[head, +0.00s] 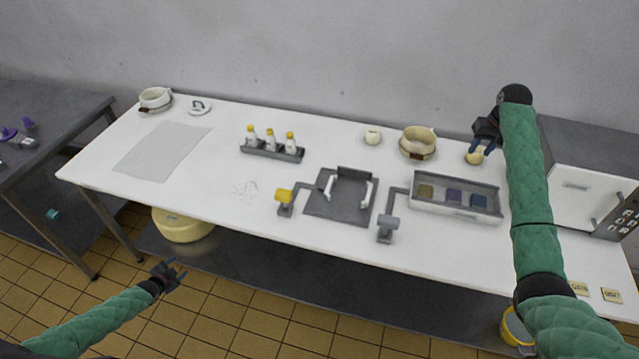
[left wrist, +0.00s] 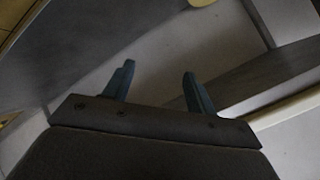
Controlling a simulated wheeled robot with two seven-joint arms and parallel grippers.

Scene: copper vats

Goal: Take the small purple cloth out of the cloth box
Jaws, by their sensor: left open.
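The cloth box (head: 455,211) is a long grey-and-white box on the right part of the white table. It has three compartments side by side. The small purple cloth (head: 454,196) lies in the middle one, between an olive cloth (head: 426,191) and a blue cloth (head: 478,201). My left gripper (head: 177,272) is low in front of the table, far left of the box. It is open and empty, and its spread fingers show in the left wrist view (left wrist: 158,75). My right gripper (head: 482,148) is behind the box, near a pale round item (head: 474,156); its fingers look apart.
A dark plate with white handles (head: 340,196) stands left of the box, flanked by a yellow-headed fixture (head: 285,198) and a grey one (head: 387,228). A bottle rack (head: 271,150) and a grey mat (head: 162,150) lie further left. A white appliance (head: 580,185) stands at the right.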

